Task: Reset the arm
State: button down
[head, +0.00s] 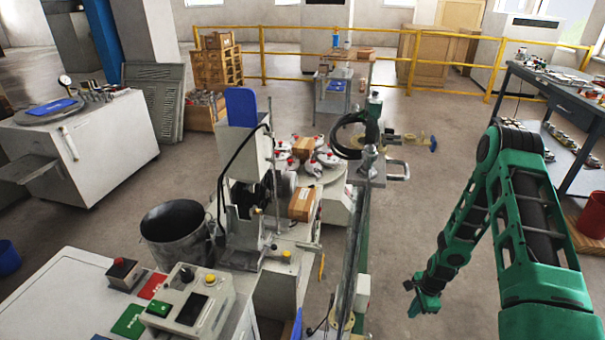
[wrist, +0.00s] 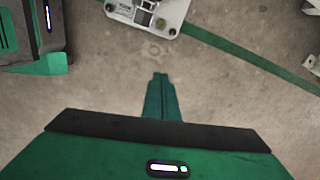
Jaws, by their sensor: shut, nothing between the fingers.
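My green arm (head: 530,220) reaches in from the right in the head view, bent at a high elbow with its forearm hanging down. My gripper (head: 423,307) is at the low end, over the open floor right of the machine bench. In the wrist view my gripper (wrist: 160,78) shows its green fingers together, pointing at bare floor, with nothing between them.
A testing machine (head: 245,190) and a control box (head: 190,305) stand left of my arm. A metal bucket (head: 175,225) is beside the machine. A dark workbench (head: 560,95) and a red bucket (head: 592,215) are at right. Yellow railing (head: 395,60) crosses the back.

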jog(key=s+d+r+n+h, duration=0.1)
jog(key=s+d+r+n, duration=0.1)
jog(key=r, duration=0.9)
jog(key=s+d+r+n, duration=0.1)
jog(key=d+r+n, duration=0.15)
jog(key=r, duration=0.85)
jog(key=s+d+r+n+h, duration=0.1)
jog(key=s+d+r+n, duration=0.1)
jog(key=r, duration=0.9)
jog(key=s+a+r+n, duration=0.2)
jog(key=s+r, duration=0.7)
jog(key=s, duration=0.3)
jog(key=s+a+r+n+y, duration=0.1)
jog(key=s+a+r+n, duration=0.2)
jog(key=s+r, duration=0.7)
jog(key=s, duration=0.2)
jog(key=shift+s+r, duration=0.15)
jog(key=shift+s, duration=0.2)
jog(key=shift+w+f+g, duration=0.25)
jog(key=shift+w+g, duration=0.05)
jog(key=shift+w, duration=0.35)
